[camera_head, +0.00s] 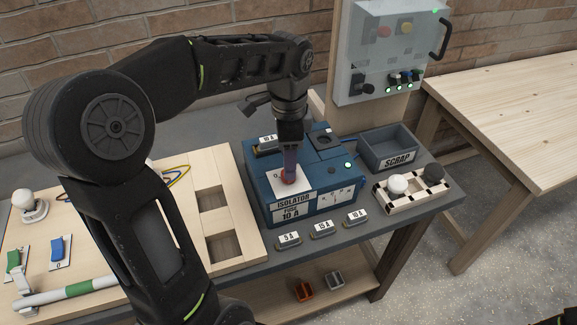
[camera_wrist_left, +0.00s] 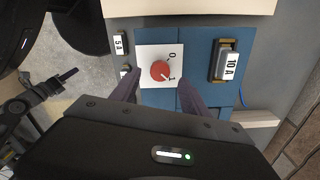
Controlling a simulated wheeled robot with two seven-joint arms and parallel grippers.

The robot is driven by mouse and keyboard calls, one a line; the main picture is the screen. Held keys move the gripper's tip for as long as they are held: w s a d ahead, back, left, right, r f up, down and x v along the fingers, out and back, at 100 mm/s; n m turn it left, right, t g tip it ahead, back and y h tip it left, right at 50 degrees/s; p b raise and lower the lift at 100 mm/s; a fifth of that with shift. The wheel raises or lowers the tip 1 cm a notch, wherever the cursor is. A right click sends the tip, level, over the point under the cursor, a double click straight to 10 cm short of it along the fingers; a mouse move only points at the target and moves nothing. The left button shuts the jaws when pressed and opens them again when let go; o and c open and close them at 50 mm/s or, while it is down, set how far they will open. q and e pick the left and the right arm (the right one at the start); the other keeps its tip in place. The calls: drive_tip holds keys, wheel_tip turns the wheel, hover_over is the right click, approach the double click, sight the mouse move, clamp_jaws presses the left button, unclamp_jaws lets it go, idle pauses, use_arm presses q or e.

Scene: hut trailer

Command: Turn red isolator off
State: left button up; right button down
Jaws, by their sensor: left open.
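The red isolator knob (camera_head: 288,176) sits on a white plate on top of the blue isolator box (camera_head: 263,185). In the left wrist view the knob (camera_wrist_left: 160,71) shows whole, with "0" and "1" printed on its plate (camera_wrist_left: 148,53); its pale pointer mark lies toward the "1". My left gripper (camera_head: 290,168) points down over the knob and hides part of it in the head view. In the left wrist view its two fingers (camera_wrist_left: 160,92) are apart, one on each side of the knob, with nothing between them that I can see touching.
A 10 A fuse (camera_head: 266,145) sits on the box, and several labelled fuses (camera_head: 321,229) lie along the bench front. A scrap bin (camera_head: 389,148) and a lamp tray (camera_head: 411,190) stand right. A wooden board (camera_head: 225,160) lies left. A grey panel (camera_head: 385,50) hangs behind.

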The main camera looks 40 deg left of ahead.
use_arm(q)
drive_tip(key=shift+f, duration=1.95)
clamp_jaws()
